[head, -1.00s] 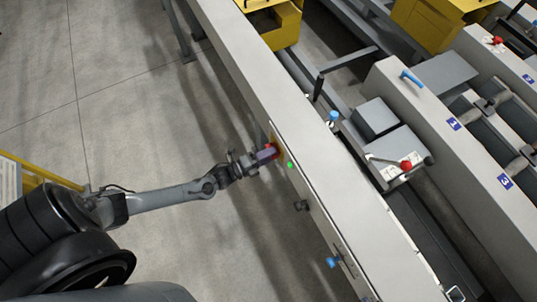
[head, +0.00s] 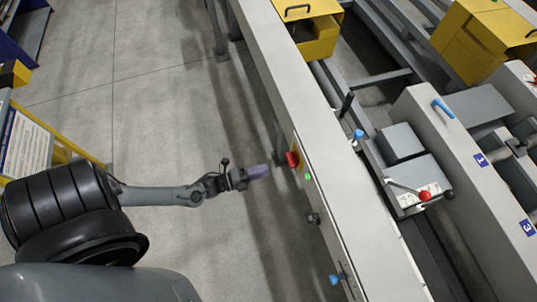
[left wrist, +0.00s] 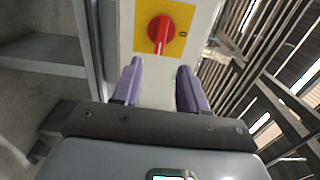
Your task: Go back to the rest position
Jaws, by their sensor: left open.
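My left gripper (head: 259,172) is in the head view, short of the side of the long grey machine beam and apart from it. In the left wrist view its two purple fingers (left wrist: 158,88) stand apart with nothing between them. A red rotary switch (head: 292,159) on a yellow plate sits on the beam's side. It also shows in the left wrist view beyond the fingertips, as a red knob (left wrist: 161,33). A green light (head: 308,177) is beside it. My right gripper is in neither view.
The long grey beam (head: 270,75) runs diagonally across the head view. A black knob (head: 313,218) and a blue knob (head: 334,279) stick out from its side. A yellow-framed board (head: 30,145) stands at the left. The floor (head: 160,120) between is clear.

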